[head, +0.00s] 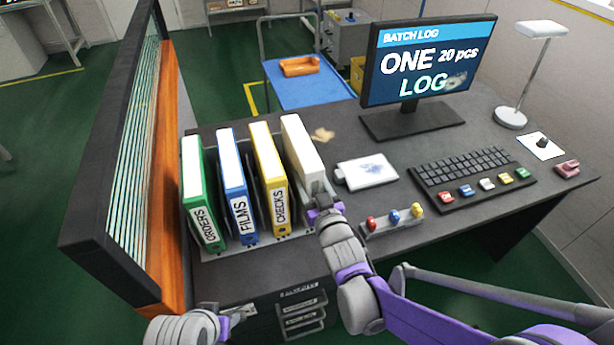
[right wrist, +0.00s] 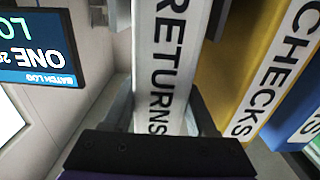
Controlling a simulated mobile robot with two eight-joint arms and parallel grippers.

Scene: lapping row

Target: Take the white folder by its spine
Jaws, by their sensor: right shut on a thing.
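The white folder (head: 300,146) stands upright at the right end of a row of folders on the desk. Its spine, lettered RETURNS, fills the middle of the right wrist view (right wrist: 166,65). My right gripper (head: 322,198) is at the front of the white folder, with one finger on each side of the spine, shut on it. In the head view my gripper and wrist cover the lower part of the spine. My left gripper (head: 240,314) is low at the front of the desk, away from the folders; its jaw gap is not clear.
Green (head: 202,190), blue (head: 236,185) and yellow (head: 269,178) folders stand left of the white one. A framed panel (head: 130,150) rises at the left. A button strip (head: 392,220), keyboard (head: 462,172) and monitor (head: 425,65) stand to the right. A white pad (head: 367,172) lies between.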

